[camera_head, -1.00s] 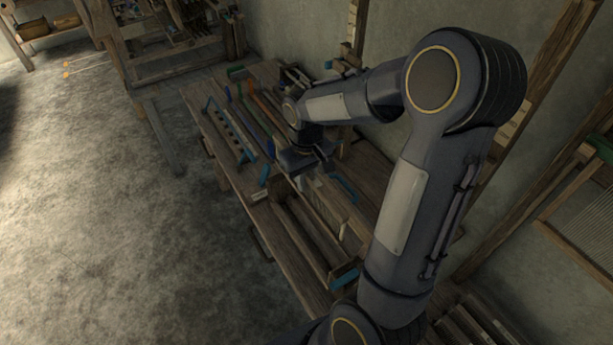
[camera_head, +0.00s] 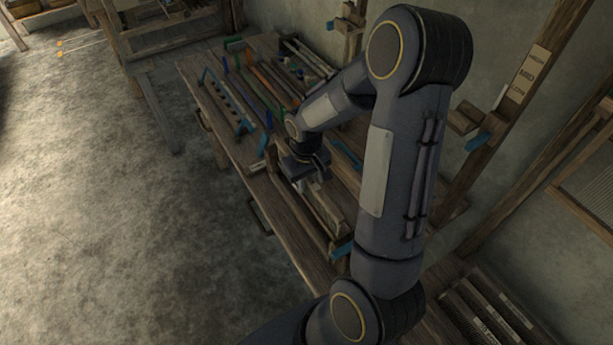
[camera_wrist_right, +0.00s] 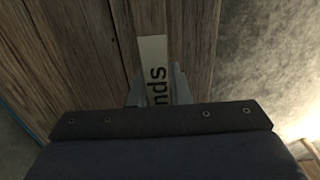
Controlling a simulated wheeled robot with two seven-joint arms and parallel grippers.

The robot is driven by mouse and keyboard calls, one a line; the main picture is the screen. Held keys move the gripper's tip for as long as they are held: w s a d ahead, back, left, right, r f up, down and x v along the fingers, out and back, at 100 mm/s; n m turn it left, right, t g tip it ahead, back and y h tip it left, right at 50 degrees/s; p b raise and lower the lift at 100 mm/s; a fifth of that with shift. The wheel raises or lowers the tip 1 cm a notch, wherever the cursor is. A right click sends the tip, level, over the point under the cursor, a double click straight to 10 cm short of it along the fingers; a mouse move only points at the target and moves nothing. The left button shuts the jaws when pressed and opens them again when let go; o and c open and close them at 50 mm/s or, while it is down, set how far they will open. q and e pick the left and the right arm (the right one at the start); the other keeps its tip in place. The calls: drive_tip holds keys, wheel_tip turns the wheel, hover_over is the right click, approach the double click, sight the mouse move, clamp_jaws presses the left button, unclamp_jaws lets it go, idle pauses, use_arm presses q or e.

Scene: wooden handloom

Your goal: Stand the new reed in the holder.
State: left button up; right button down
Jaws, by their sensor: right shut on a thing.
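My right gripper (camera_head: 307,172) is low over the workbench, pointing down. It is shut on a piece that I take to be the new reed, mostly hidden by the hand and arm. In the right wrist view, the two fingertips (camera_wrist_right: 157,92) stand a little apart, with a white label (camera_wrist_right: 153,62) reading "nds" between them. I cannot tell what the label is fixed to. A wooden rack with a blue end (camera_head: 341,250) lies just in front of the gripper; I cannot tell whether it is the holder. My left gripper is not in view.
A wooden post with labels (camera_head: 527,75) stands at the right by the wall.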

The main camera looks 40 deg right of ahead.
sight(306, 195)
drive_tip(key=shift+f+b, duration=0.65)
drive_tip(key=shift+f, duration=0.45)
drive_tip(key=shift+f+b, duration=1.95)
drive_tip(key=shift+f, duration=0.25)
drive_tip(key=shift+r, duration=0.1)
drive_tip(key=c, duration=1.3)
unclamp_jaws()
drive_tip(key=shift+r, duration=3.9)
